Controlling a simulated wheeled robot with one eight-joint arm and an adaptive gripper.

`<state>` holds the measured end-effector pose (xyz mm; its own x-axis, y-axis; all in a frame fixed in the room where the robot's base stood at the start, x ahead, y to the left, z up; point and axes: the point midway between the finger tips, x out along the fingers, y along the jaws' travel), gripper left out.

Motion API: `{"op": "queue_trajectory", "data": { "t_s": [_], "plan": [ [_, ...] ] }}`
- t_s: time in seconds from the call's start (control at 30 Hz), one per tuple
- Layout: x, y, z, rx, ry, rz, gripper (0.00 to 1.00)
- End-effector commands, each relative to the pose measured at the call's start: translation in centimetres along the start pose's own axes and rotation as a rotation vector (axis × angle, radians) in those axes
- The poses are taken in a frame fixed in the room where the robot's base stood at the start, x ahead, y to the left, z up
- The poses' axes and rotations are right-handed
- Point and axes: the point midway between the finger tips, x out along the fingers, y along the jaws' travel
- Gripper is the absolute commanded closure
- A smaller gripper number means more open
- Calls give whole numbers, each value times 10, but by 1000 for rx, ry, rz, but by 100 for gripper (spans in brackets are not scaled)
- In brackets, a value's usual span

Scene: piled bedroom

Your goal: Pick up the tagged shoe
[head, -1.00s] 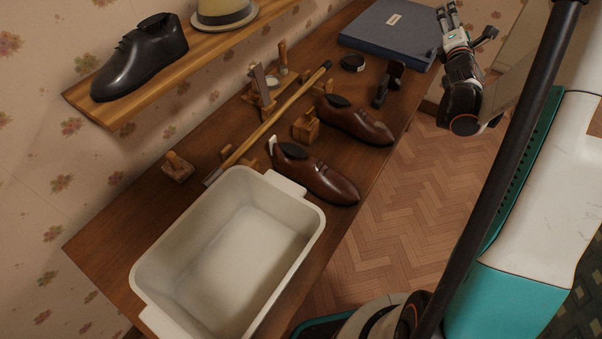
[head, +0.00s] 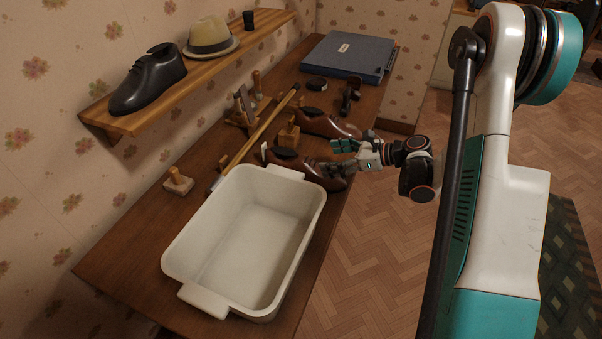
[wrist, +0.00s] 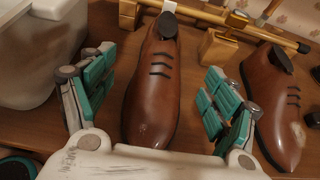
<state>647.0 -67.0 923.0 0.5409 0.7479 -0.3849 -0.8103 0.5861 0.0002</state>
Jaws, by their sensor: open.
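The tagged shoe (head: 312,170) is a brown lace-up lying on the dark wooden table, beside the white tub. A small white tag (wrist: 169,6) shows at its heel, and its toe points toward the table's front edge. My gripper (head: 343,157) is at the toe end, reaching in over that edge. In the wrist view, the open teal-padded fingers stand on either side of the shoe (wrist: 152,88), with visible gaps. A second brown shoe (head: 320,122) lies beyond it; it also shows in the wrist view (wrist: 270,95), right of the right finger.
The white tub (head: 285,255) stands close to the tagged shoe. A cane (head: 262,128), a wooden block (head: 289,137) and a brush (head: 178,181) lie behind. A blue case (head: 345,56) is at the far end. A shelf (head: 150,112) holds a black shoe and hat.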

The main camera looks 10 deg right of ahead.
Motion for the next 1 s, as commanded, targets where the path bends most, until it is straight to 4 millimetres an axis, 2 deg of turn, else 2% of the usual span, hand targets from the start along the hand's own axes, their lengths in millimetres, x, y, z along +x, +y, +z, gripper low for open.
{"op": "queue_trajectory", "data": {
  "t_s": [0.1, 0.3, 0.57, 0.9, 1.0],
  "plan": [
    [26, 0, -2, -1, -1, 3, 20],
    [56, 0, -1, 0, -1, 1, 20],
    [69, -1, -1, 1, -2, 0, 20],
    [113, -6, -4, 1, -3, 0, 20],
    [116, -6, -2, 1, -3, -1, 20]
  ]
}}
